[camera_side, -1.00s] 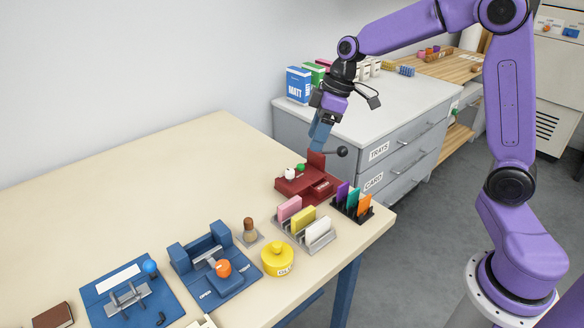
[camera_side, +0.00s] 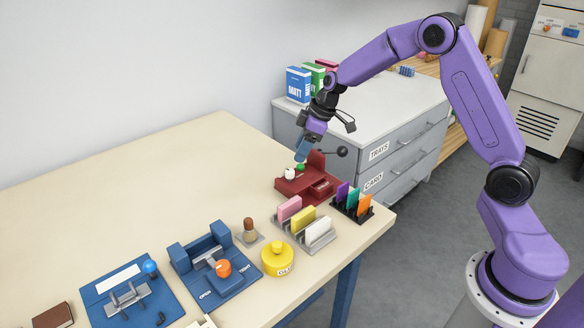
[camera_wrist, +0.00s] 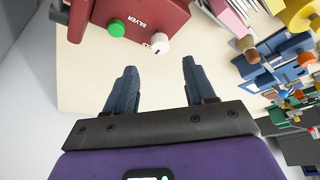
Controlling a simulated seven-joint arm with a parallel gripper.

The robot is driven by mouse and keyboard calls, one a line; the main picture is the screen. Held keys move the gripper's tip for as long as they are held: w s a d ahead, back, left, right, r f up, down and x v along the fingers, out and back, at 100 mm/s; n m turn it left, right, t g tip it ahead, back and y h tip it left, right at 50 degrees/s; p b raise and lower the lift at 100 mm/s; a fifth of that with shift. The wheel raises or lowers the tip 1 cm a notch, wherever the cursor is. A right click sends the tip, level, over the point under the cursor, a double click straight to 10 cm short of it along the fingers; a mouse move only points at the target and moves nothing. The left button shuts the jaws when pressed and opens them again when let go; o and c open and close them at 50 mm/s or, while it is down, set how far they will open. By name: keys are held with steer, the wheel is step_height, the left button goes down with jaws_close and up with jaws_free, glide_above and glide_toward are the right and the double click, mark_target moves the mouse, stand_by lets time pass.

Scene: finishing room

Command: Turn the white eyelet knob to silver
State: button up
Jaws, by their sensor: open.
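The white eyelet knob (camera_side: 289,174) sits on the left end of the red eyelet press (camera_side: 294,188), beside a green knob (camera_side: 300,167). In the wrist view the white knob (camera_wrist: 160,43) and the green knob (camera_wrist: 116,28) are on the near face of the red press (camera_wrist: 150,12). The word SILVER reads there, with a partly covered label by the white knob. My gripper (camera_side: 299,158) is just above and behind the knobs in the side view. In the wrist view my gripper (camera_wrist: 157,75) is open and empty, its fingers apart and short of the white knob.
A black lever ball (camera_side: 342,152) sticks out from the press. Card racks (camera_side: 312,235), a yellow glue pot (camera_side: 277,259) and a blue clamp device (camera_side: 207,266) stand nearer the front. The table (camera_side: 150,190) left of the press is clear.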

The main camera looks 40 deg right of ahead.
mark_target(290, 171)
steer(key=x, duration=0.7)
steer(key=shift+a+f, duration=0.1)
steer(key=shift+f, duration=0.1)
jaws_close()
